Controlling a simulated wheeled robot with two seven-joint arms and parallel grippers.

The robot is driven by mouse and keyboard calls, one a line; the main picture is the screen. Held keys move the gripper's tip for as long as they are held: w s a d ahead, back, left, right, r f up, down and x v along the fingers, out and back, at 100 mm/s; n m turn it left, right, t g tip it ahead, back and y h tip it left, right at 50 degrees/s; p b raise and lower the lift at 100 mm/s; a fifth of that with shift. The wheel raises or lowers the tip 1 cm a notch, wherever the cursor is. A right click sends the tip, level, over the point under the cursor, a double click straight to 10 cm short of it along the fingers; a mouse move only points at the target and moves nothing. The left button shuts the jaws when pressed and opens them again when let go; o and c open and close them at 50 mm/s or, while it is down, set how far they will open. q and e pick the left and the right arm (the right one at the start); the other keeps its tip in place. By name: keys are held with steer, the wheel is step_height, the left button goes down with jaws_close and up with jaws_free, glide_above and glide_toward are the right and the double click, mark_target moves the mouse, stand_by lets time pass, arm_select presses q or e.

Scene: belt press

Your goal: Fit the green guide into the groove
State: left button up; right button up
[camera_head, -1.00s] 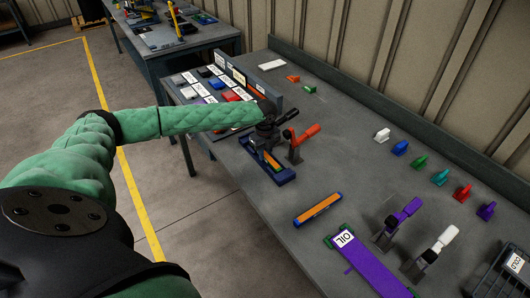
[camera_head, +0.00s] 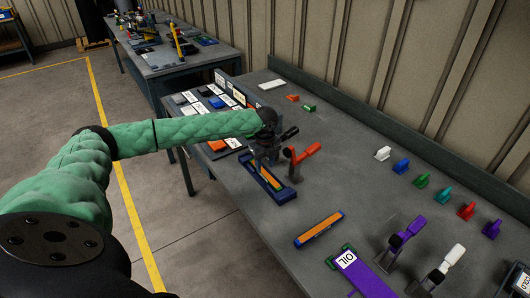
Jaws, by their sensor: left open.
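My left gripper (camera_head: 267,158) is at the end of the green-sleeved arm, over a blue tray-like fixture (camera_head: 289,196). It is open, and its fingertips are small and partly hidden against the fixture. An orange strip (camera_head: 267,181) shows inside the fixture; I cannot tell whether the gripper touches it. A small green piece (camera_head: 309,107) lies at the back of the bench beside an orange one, and another green piece (camera_head: 421,181) stands in the row on the right. I cannot tell which is the guide, and the groove is not clearly visible. My right gripper is out of view.
An orange-handled clamp (camera_head: 302,155) stands just right of the fixture. An orange-and-blue bar (camera_head: 319,228), a purple OIL plate (camera_head: 362,274) and purple and white clamps are nearer the front. Labelled places with coloured blocks (camera_head: 215,102) are at the left edge.

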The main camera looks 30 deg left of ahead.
mark_target(265, 173)
arm_select(q)
step_height(265, 173, up, 8)
steer(key=b, duration=0.2)
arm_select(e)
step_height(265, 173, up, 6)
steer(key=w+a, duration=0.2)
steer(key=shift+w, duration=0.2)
arm_select(q)
steer(key=shift+f, duration=0.1)
